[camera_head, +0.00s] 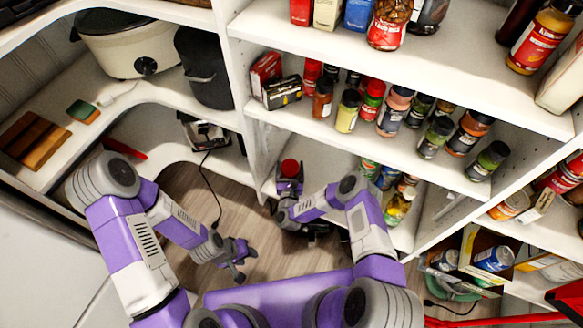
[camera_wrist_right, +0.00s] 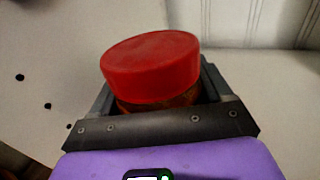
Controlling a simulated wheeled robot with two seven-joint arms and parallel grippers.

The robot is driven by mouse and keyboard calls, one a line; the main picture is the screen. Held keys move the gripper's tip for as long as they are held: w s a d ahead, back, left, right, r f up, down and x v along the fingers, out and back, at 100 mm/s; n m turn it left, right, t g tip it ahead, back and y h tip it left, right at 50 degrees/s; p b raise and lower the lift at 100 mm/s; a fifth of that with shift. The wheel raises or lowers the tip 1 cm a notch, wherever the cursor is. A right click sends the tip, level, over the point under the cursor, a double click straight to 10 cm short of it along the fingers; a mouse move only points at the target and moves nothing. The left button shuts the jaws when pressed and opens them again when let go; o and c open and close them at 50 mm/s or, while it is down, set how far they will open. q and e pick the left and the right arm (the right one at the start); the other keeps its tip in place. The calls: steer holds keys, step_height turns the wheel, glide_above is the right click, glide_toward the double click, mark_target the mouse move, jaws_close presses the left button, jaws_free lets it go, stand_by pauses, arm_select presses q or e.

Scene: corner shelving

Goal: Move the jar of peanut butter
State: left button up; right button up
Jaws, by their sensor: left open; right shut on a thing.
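The jar of peanut butter (camera_head: 290,168) shows mainly as a red lid in the head view, in front of the lower shelf (camera_head: 325,158) of the middle unit. In the right wrist view its red lid (camera_wrist_right: 150,67) fills the middle, with a strip of brown jar below it. My right gripper (camera_head: 289,184) is shut around the jar. Its dark fingers (camera_wrist_right: 155,110) flank the jar and hide most of the body. I cannot tell whether the jar touches the shelf. My left gripper (camera_head: 241,262) is open and empty, low over the wooden floor.
Spice jars (camera_head: 390,110) crowd the shelf above my right gripper. Several bottles (camera_head: 396,208) stand to its right on the lower shelf. A slow cooker (camera_head: 130,45) and a black bin (camera_head: 205,68) are at upper left. A black cord (camera_head: 207,185) hangs near my left arm.

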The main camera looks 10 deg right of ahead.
steer(key=o, duration=1.5)
steer(key=s+p, duration=0.1)
steer(key=s, duration=0.2)
steer(key=s+a+p, duration=0.1)
steer(key=s, duration=0.2)
steer(key=shift+s+a, duration=0.15)
steer(key=shift+s, duration=0.05)
steer(key=shift+s+a, duration=0.1)
steer(key=shift+s, duration=0.4)
